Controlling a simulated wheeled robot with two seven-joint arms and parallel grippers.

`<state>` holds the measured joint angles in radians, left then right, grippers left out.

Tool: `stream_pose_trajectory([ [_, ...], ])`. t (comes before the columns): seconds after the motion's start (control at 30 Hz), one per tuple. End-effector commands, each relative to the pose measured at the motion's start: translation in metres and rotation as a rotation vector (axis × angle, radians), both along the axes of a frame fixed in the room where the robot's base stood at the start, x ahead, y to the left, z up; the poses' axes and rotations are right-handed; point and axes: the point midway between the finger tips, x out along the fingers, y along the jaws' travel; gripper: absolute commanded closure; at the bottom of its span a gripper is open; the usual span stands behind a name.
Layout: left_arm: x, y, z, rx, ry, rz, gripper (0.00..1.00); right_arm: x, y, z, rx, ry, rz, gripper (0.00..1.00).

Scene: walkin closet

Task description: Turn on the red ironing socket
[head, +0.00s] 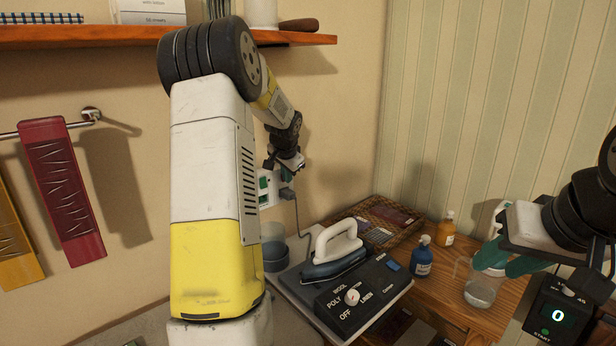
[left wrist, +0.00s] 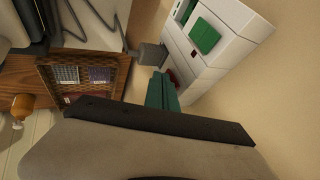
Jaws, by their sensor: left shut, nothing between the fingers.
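A white socket panel (head: 265,190) is on the wall behind my left arm, and it fills the upper right of the left wrist view (left wrist: 228,32). It has a green switch (left wrist: 204,37) and a red switch (left wrist: 173,75), which is partly hidden by my fingertips. A grey plug (left wrist: 151,54) with a cable sits in the panel beside the red switch. My left gripper (left wrist: 162,92) is shut and empty, its green fingertips at or very close to the red switch; I cannot tell whether they touch. My right gripper (head: 506,260) is at the far right, its opening unclear.
An iron (head: 335,250) stands on a dark control box with a dial (head: 352,297) below the panel. A wicker tray (head: 378,222), a blue bottle (head: 422,257), an orange bottle (head: 448,228) and a clear beaker (head: 481,292) are on the wooden table. A shelf (head: 100,36) runs above.

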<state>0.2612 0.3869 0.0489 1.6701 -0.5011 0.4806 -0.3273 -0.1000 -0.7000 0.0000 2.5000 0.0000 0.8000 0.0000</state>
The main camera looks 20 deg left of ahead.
Motion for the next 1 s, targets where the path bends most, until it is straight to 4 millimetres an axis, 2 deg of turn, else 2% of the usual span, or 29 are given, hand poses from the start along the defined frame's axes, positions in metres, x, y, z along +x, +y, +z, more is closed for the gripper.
stream_pose_trajectory([
  [0.47,0.002,0.004,-0.001,-0.001,0.000,0.001,1.00,0.000,0.000,0.000,0.000,0.000,0.000,0.64],
  [0.8,0.002,0.004,0.014,0.001,-0.003,0.001,1.00,0.000,0.000,0.000,0.000,0.000,0.000,0.64],
  [1.0,0.002,0.004,0.015,0.001,-0.002,0.001,1.00,0.000,0.000,0.000,0.000,0.000,0.000,0.64],
])
